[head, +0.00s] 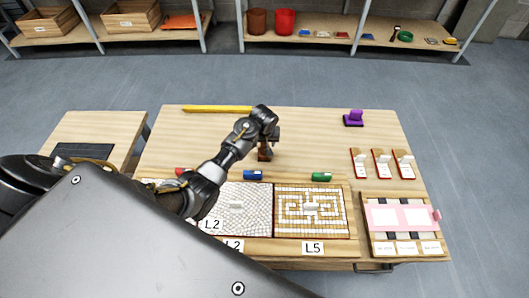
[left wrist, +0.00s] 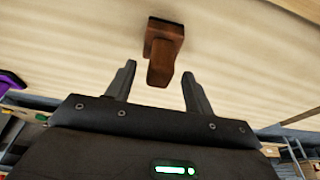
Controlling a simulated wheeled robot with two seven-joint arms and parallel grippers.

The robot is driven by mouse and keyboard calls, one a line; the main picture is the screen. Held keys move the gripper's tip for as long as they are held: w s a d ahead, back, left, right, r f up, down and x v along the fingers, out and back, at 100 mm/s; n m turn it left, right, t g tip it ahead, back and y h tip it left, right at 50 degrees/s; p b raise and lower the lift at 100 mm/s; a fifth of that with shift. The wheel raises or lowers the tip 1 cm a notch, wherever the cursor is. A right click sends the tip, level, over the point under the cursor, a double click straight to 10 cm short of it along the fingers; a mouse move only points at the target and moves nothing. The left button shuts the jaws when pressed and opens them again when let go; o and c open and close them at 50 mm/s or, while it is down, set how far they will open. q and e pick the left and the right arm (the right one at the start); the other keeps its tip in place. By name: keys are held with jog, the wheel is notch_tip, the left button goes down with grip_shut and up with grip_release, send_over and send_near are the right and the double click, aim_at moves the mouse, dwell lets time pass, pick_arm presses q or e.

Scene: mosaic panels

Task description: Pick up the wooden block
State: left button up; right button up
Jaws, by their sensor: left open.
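The wooden block (left wrist: 164,46) is dark reddish-brown with a wider darker end, and shows on the pale table in the left wrist view. In the head view the block (head: 265,153) is partly hidden by my gripper. My left gripper (left wrist: 158,88) is open, with one finger on each side below the block and clear space between. In the head view my left gripper (head: 267,138) is over the middle of the table, right at the block. The block does not appear held. My right gripper is not in view.
Two mosaic panels (head: 345,210) lie in front of the block, with green, blue and red items (head: 322,176) along their back edge. A yellow bar (head: 218,109) lies at the back, a purple item (head: 353,118) at the back right.

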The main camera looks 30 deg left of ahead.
pick_arm(q)
jog(key=x, duration=0.2)
jog(key=shift+w+f, duration=0.15)
jog(key=shift+f, duration=0.15)
jog(key=shift+a+f, duration=0.1)
jog(key=shift+f, duration=0.15)
jog(key=shift+c, duration=0.3)
jog(key=c, duration=1)
jog(key=shift+r, duration=0.2)
